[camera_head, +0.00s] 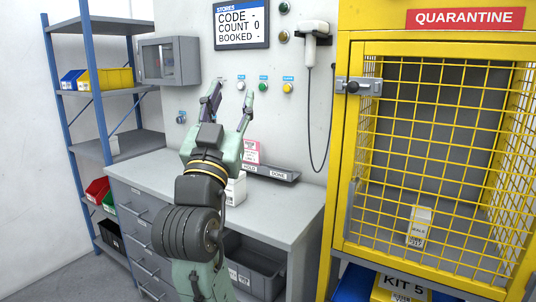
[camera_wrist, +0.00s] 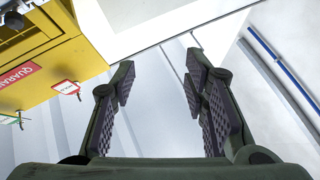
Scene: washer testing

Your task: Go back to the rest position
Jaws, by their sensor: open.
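My gripper (camera_head: 231,98) is raised above the grey workbench (camera_head: 150,172), with its fingers pointing up in front of the back wall. The fingers are spread wide and nothing is between them. In the wrist view my gripper (camera_wrist: 160,75) also shows both dark ridged pads apart and empty, with pale surfaces beyond. In the head view my arm hides part of the bench top and the drawers below.
A yellow mesh quarantine cage (camera_head: 352,150) stands at the right, with a small white box (camera_head: 418,228) inside. Blue-post shelving (camera_head: 98,90) is at the left. Buttons (camera_head: 263,87), a display (camera_head: 241,25) and a corded scanner (camera_head: 316,30) are on the wall. A dark tray (camera_head: 283,176) sits on the bench.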

